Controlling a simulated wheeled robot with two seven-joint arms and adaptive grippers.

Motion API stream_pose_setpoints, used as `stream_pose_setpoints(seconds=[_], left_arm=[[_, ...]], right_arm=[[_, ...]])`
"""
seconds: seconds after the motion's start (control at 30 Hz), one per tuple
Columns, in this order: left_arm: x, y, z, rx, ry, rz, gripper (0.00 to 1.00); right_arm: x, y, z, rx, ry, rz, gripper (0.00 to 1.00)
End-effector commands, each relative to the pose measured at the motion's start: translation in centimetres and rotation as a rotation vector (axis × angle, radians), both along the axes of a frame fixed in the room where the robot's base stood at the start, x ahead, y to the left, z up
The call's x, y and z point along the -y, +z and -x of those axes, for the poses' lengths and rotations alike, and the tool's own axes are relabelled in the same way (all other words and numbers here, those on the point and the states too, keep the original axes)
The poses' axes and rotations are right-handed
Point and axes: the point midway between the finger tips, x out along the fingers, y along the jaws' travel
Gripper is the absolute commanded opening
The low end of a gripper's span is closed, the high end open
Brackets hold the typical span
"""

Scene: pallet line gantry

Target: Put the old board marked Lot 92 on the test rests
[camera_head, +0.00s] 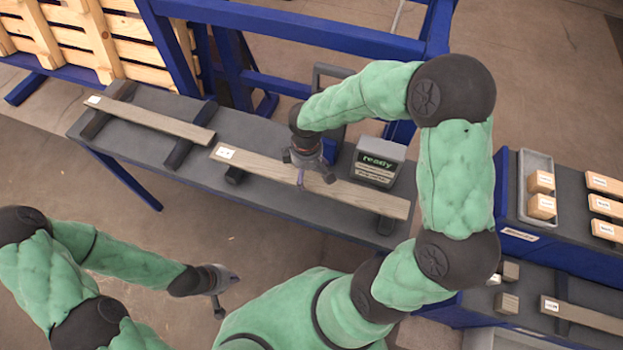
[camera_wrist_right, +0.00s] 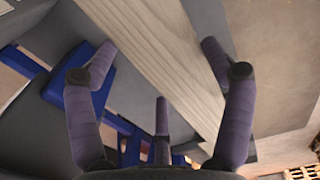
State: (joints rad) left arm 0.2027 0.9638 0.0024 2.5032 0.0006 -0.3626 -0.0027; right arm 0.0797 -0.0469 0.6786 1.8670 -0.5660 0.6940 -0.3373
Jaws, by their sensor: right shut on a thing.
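A long weathered board (camera_head: 345,189) with a white label, too small to read, lies over two dark rests, a left one (camera_head: 234,176) and a right one (camera_head: 386,225), on the grey table. I cannot tell whether it touches them. My right gripper (camera_head: 304,177) comes down on the board left of its middle and is shut on it. The right wrist view shows the board (camera_wrist_right: 165,62) running diagonally between the fingers. A second grey labelled board (camera_head: 155,119) lies on dark rests at the table's left. My left gripper (camera_head: 219,300) hangs clear of the table; its finger state is unclear.
A grey box with a "ready" display (camera_head: 378,162) stands close behind the held board. Blue frame beams (camera_head: 290,30) run behind the table. At right, a bench carries a tray (camera_head: 536,166) and several labelled blocks; below, another labelled board (camera_head: 585,317) lies.

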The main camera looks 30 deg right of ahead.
Motion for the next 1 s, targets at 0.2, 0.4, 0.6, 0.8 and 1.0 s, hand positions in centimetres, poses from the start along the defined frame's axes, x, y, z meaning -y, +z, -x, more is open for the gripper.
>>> stream_pose_setpoints(seconds=[0.2, 0.4, 0.6, 0.8, 1.0], left_arm=[[0.0, -0.3, 0.0, 0.000, 0.000, 0.000, 0.00], [0.0, -1.4, 0.0, 0.000, 0.000, 0.000, 0.00], [0.0, -1.8, 0.0, 0.000, 0.000, 0.000, 0.00], [0.0, -1.8, 0.0, 0.000, 0.000, 0.000, 0.00], [0.0, -2.0, 0.0, 0.000, 0.000, 0.000, 0.00]], right_arm=[[0.9, -1.0, 0.0, 0.001, -0.001, -0.001, 0.39], [1.4, -3.6, 0.1, -0.001, 0.001, -0.001, 0.39], [1.4, -4.8, 0.0, 0.002, 0.000, -0.001, 0.39], [1.4, -4.7, 0.0, 0.001, 0.000, 0.000, 0.39], [1.4, -5.0, 0.1, 0.001, 0.000, -0.001, 1.00]])
